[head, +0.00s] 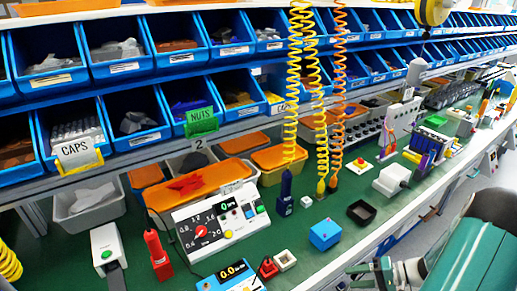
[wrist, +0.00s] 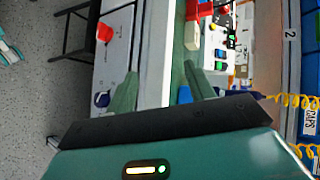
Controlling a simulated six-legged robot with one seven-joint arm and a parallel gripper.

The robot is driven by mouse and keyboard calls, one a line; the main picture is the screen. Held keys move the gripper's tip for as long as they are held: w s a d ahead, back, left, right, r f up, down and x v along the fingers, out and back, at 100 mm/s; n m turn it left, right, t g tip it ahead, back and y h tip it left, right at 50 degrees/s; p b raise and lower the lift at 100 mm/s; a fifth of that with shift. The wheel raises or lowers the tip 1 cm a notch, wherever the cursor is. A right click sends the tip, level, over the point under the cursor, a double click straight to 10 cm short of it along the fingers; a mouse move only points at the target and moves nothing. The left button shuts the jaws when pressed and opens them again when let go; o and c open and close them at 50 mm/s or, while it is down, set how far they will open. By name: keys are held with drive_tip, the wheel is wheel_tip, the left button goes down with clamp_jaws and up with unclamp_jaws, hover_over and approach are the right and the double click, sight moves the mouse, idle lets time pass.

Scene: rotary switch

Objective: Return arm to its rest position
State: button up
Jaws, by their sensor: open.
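My gripper (head: 372,270) is at the lower right of the head view, in front of the bench edge, with part of my teal arm behind it. In the wrist view my gripper (wrist: 160,85) shows two green fingers spread apart with nothing between them. The white control panel (head: 225,232) with a red rotary knob (head: 201,231) and a numbered dial stands on the green bench, left of my gripper and well apart from it. The panel (wrist: 217,45) also shows in the wrist view, beyond the fingers.
The green bench top (head: 310,240) holds a blue box (head: 324,235), a black tray (head: 361,212) and a blue meter (head: 232,276). Coiled yellow cords (head: 293,90) hang above it. Blue bins line the back.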

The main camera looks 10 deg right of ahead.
drive_tip(key=s+a+r+n+h, duration=0.3)
drive_tip(key=a+r+h, duration=0.3)
drive_tip(key=a+r, duration=0.6)
drive_tip(key=s+a+r+n+h, duration=0.2)
drive_tip(key=s+a+r+h, duration=0.2)
drive_tip(key=a+r, duration=0.8)
wheel_tip(320, 180, up, 6)
drive_tip(key=shift+a+n+h, duration=0.25)
drive_tip(key=shift+n+h, duration=0.15)
drive_tip(key=shift+h, duration=0.5)
drive_tip(key=shift+s, duration=0.1)
